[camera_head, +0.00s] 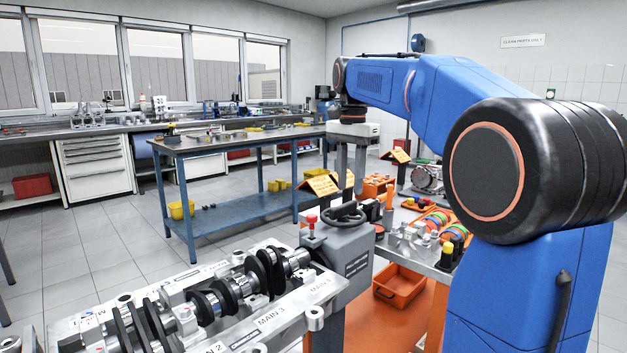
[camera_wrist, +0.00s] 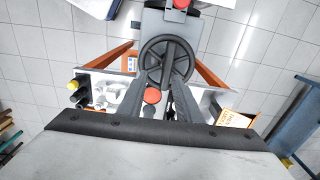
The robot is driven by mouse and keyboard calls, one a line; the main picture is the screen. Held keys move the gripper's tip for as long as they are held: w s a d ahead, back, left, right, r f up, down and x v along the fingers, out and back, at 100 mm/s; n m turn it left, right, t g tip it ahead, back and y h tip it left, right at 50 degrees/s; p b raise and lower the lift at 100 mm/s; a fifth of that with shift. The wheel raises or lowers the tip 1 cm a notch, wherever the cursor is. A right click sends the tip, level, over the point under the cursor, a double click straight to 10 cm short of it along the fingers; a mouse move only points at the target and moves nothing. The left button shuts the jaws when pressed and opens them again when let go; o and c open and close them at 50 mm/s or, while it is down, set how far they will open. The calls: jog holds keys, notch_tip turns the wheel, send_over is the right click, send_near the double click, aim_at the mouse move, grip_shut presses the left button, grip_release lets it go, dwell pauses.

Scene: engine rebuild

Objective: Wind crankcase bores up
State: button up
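The crankcase (camera_head: 285,318) lies bores-down or sideways, I cannot tell, at the lower left of the head view, with a dark-webbed crankshaft (camera_head: 230,290) along it and MAIN labels. A grey gearbox-like housing (camera_head: 345,255) stands at its right end; it also shows in the wrist view (camera_wrist: 172,28). A dark spoked handwheel (camera_head: 345,214) sits on the housing and shows in the wrist view (camera_wrist: 168,58). My gripper (camera_head: 350,196) points down just above the handwheel. Its fingers are apart, with a gap between them in the wrist view (camera_wrist: 166,82). Contact with the wheel is unclear.
A red knob (camera_head: 311,221) stands on the housing beside the wheel. An orange cart (camera_head: 400,320) with parts and an orange bin (camera_head: 398,284) stands to the right. A blue workbench (camera_head: 215,146) stands behind, with open tiled floor (camera_head: 110,240) in front of it.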

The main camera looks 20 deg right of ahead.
aim_at(344, 204)
jog(key=shift+w+a+r, duration=0.2)
jog(key=shift+w+a, duration=0.3)
jog(key=shift+w, duration=0.1)
jog(key=shift+f, duration=3.25)
grip_shut()
